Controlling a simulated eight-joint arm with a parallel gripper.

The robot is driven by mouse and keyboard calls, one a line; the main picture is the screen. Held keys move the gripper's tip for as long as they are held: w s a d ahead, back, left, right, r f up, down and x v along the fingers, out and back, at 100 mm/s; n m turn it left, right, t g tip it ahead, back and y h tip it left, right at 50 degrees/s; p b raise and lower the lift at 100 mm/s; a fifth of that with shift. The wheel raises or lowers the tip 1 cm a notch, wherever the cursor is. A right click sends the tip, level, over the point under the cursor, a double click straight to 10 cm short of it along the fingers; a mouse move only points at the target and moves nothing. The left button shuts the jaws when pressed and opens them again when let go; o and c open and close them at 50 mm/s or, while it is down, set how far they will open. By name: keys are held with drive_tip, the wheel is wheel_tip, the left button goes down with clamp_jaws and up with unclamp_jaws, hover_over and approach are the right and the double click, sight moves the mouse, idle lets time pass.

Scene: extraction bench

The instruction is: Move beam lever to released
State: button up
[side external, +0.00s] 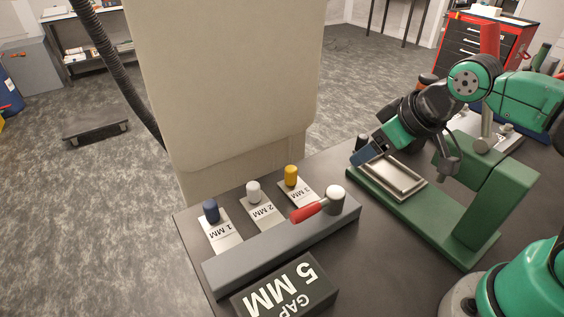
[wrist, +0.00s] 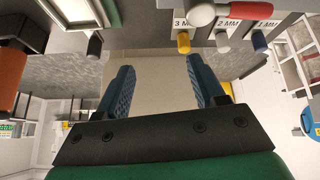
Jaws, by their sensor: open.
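A lever with a red grip (side external: 309,211) lies low across a grey bar (side external: 285,244) on the bench, with a pale rounded knob (side external: 336,194) at its right end. A grey shaft (side external: 487,122) stands further back right, with a red piece (side external: 490,40) above it; my arm hides part between them. I cannot tell which is the beam lever. My gripper (side external: 370,152) is open and empty, beside a metal tray in a green stand and apart from the red-grip lever. In the wrist view the two blue fingers (wrist: 158,88) are spread, and the red grip (wrist: 201,14) shows beyond them.
Blue, white and yellow knobs (side external: 291,176) stand on plates marked 1, 2 and 3 MM. A "GAP 5 MM" block (side external: 285,290) is in front. The green stand (side external: 490,205) holds the metal tray (side external: 418,185). A beige panel (side external: 225,80) rises behind the bench.

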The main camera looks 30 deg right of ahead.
sight(306, 209)
drive_tip(key=a+n, duration=0.1)
drive_tip(key=n, duration=0.1)
drive_tip(key=a+n+g, duration=0.1)
drive_tip(key=a+n, duration=0.1)
drive_tip(key=a+n+g, duration=0.1)
drive_tip(key=n, duration=0.1)
drive_tip(key=shift+w+a+f+n, duration=0.2)
drive_tip(key=shift+w+a+n, duration=0.15)
drive_tip(key=shift+a+n, duration=0.05)
drive_tip(key=a+n, duration=0.2)
drive_tip(key=n, duration=0.1)
drive_tip(key=a+f+n+g, duration=0.1)
drive_tip(key=a+n, duration=0.1)
drive_tip(key=n, duration=0.1)
drive_tip(key=a+f+n+g, duration=0.1)
drive_tip(key=a+n, duration=0.1)
drive_tip(key=n, duration=0.1)
drive_tip(key=shift+s+a+f, duration=0.1)
drive_tip(key=shift+s, duration=0.1)
drive_tip(key=shift+x, duration=2.55)
clamp_jaws()
